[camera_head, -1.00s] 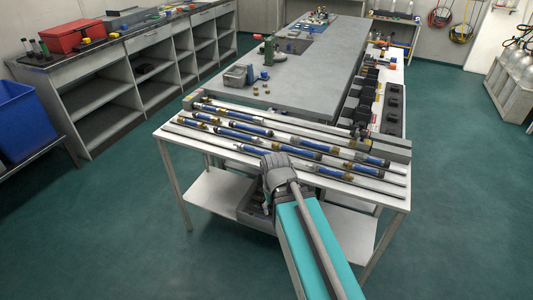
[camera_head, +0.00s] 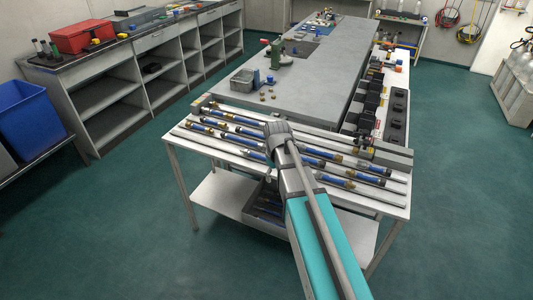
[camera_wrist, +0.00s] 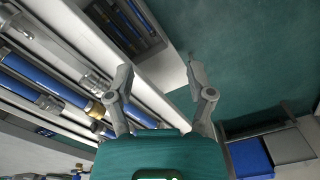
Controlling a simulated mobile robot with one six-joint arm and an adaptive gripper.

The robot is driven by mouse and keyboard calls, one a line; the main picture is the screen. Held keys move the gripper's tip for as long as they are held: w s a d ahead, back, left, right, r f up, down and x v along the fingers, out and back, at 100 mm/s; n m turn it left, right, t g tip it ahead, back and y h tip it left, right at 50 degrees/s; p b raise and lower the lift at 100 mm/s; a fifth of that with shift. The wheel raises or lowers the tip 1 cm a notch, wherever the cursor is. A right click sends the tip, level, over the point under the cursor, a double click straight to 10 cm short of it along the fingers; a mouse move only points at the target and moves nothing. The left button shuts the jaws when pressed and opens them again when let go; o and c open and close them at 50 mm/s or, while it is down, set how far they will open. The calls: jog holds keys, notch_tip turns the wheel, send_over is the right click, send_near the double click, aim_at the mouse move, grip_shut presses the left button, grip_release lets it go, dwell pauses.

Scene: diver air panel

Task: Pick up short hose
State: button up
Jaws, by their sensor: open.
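Several blue hoses with brass and grey end fittings lie in rows along rails on the white table; one row includes a hose (camera_head: 335,181) near the front right. I cannot tell which is the short hose. My gripper (camera_wrist: 159,78) is open and empty in the wrist view, its two fingers apart. Blue hoses (camera_wrist: 57,84) lie at its left in that view, with a brass fitting near the left finger. In the head view my gripper's wrist is over the middle of the rows, and the fingertips and the hoses behind it are hidden.
A grey crate (camera_head: 258,216) with blue hoses stands on the table's lower shelf (camera_head: 214,193). A grey bench (camera_head: 320,75) adjoins the back of the table. A blue bin (camera_head: 28,120) is at the left. Green floor is clear around the table.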

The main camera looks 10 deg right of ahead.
jog(key=w+r+n+p, duration=0.3)
jog(key=w, duration=0.5)
jog(key=w+r+n+p, duration=0.3)
jog(key=w+r, duration=0.1)
jog(key=w, duration=0.4)
jog(key=shift+d+r, duration=0.25)
jog(key=shift+r, duration=0.05)
jog(key=shift+f, duration=0.15)
notch_tip(320, 180, down, 8)
jog(key=b, duration=0.8)
jog(key=shift+f, duration=0.15)
jog(key=shift+f+b, duration=0.1)
jog(key=shift+b, duration=0.25)
jog(key=shift+f+b, duration=2.5)
grip_shut()
